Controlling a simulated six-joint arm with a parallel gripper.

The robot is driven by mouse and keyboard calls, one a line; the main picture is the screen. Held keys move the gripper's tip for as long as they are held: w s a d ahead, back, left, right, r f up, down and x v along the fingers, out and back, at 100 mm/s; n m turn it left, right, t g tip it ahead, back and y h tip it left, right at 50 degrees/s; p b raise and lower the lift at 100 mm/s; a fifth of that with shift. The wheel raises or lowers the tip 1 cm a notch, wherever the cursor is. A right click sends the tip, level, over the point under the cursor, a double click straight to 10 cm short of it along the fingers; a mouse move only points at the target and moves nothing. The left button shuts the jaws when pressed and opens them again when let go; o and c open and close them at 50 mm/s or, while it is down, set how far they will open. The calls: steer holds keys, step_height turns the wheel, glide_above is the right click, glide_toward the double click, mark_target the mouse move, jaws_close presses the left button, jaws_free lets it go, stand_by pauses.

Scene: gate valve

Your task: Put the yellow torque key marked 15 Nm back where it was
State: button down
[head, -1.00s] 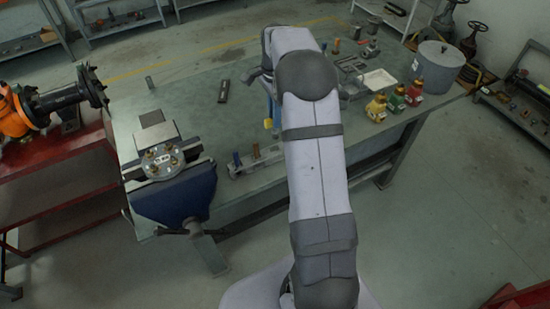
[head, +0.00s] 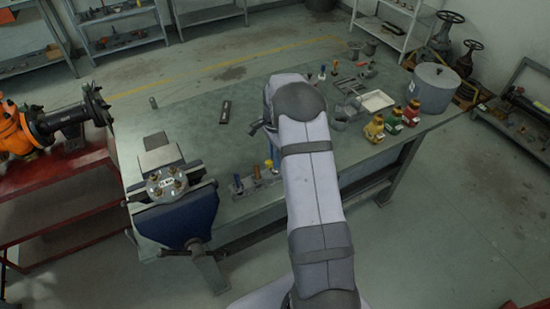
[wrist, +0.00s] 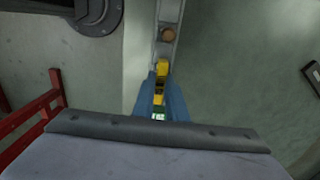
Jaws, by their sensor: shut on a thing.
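My gripper (wrist: 160,100) is shut on the yellow torque key (wrist: 162,68), which shows between the two blue fingers in the wrist view. The marking on the key cannot be read. In the head view my forearm covers most of the gripper, and a blue finger shows just left of the arm, low by the rack. The narrow grey rack (wrist: 181,10) runs ahead of the fingers in the wrist view, with a round brown top (wrist: 168,34) in it. In the head view the rack (head: 236,192) lies along the bench's front edge, its right part hidden. I cannot tell whether the key touches the rack.
The vise (head: 180,205) with a round flange (head: 167,184) stands left of the rack. A dark flat object (head: 225,112) lies farther back on the green bench (head: 205,135).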

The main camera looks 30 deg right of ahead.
steer(key=shift+f, duration=0.6)
steer(key=shift+f, duration=0.1)
steer(key=c, duration=1.8)
jaws_free()
steer(key=shift+o, duration=0.2)
step_height(320, 180, up, 12)
steer(key=b, duration=0.4)
